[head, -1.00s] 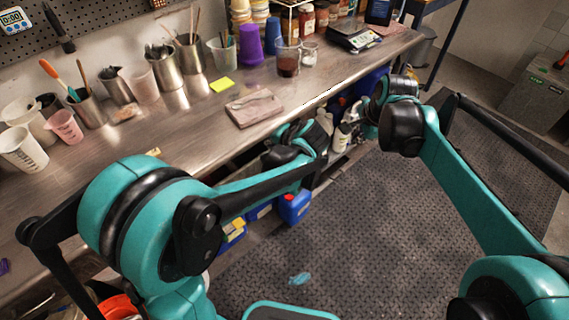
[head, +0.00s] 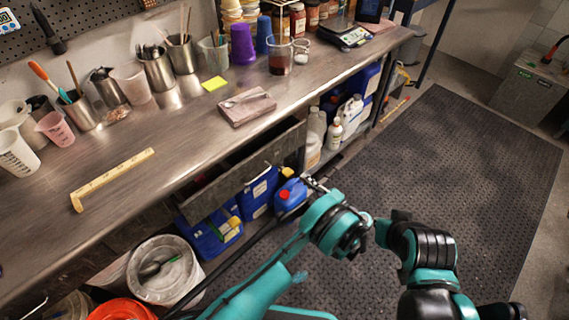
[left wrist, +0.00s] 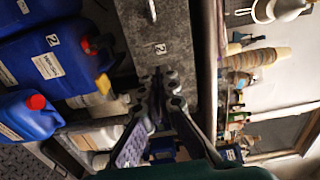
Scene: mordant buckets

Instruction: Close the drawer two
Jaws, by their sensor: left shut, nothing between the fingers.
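Drawer two has a worn grey metal front (head: 240,172) and stands pulled out below the bench top, with a dark gap behind the front. In the left wrist view the drawer front (left wrist: 160,22) bears a white label with a 2 and a small pale handle (left wrist: 151,10). My left gripper (head: 312,183) is shut and empty, near the right end of the drawer front. Its fingertips (left wrist: 158,76) show close to the drawer front in the left wrist view; I cannot tell whether they touch it. My right arm shows at the lower right, but its gripper is not in view.
The metal bench (head: 180,140) holds cups, jars, a ruler (head: 112,178) and a scale (head: 343,36). Blue canisters (head: 291,195) stand below the drawer. A white bucket (head: 165,272) and an orange bucket (head: 122,309) are at lower left. The dark mat (head: 440,150) has free room.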

